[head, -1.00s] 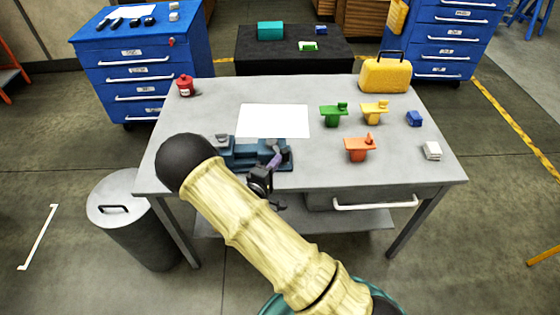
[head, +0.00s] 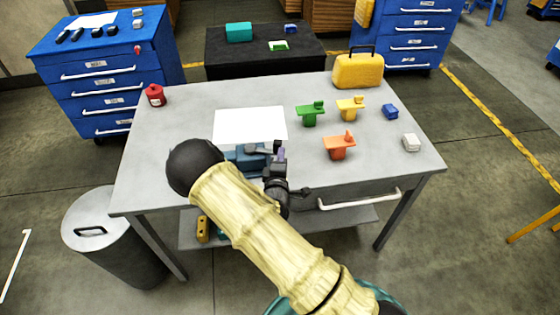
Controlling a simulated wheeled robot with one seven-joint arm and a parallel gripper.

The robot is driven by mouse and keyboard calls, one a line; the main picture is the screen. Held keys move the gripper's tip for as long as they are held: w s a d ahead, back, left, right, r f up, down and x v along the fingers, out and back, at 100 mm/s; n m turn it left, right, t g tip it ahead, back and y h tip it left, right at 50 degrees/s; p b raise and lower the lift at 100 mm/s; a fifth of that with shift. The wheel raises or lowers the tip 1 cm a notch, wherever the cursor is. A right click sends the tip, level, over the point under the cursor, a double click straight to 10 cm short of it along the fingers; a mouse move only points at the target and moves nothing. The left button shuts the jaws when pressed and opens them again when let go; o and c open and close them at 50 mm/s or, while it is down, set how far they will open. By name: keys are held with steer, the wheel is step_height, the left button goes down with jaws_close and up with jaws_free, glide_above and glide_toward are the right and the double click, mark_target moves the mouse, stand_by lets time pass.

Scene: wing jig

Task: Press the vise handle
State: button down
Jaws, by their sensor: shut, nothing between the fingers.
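The blue vise (head: 245,157) sits at the table's front left edge, partly hidden behind my arm's yellow sleeve and black elbow. My dark gripper (head: 280,153) is at the vise's right end, with its purplish-grey fingers pointing away from me. The fingers look closed, with nothing seen in them. The vise handle cannot be told apart clearly from the dark parts around my gripper. I cannot tell whether the fingers touch it.
The grey table (head: 400,168) holds a white sheet (head: 250,125), green (head: 309,114), yellow (head: 349,108) and orange (head: 338,147) parts, blue (head: 390,111) and white (head: 411,142) blocks, a yellow case (head: 358,70) and a red can (head: 155,95). A grey bin (head: 112,235) stands left.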

steer(key=shift+w+d+r+b, duration=0.1)
steer(key=shift+w+d+b, duration=0.1)
steer(key=shift+w+d, duration=0.25)
steer(key=shift+w+d+r+b, duration=0.1)
steer(key=shift+w+d+b, duration=0.1)
steer(key=shift+w, duration=0.4)
steer(key=shift+d+r, duration=0.1)
steer(key=shift+d, duration=0.05)
steer(key=s+d+b, duration=0.2)
steer(key=s+d, duration=0.4)
steer(key=s, duration=0.5)
steer(key=shift+s+f, duration=0.3)
steer(key=shift+s, duration=0.1)
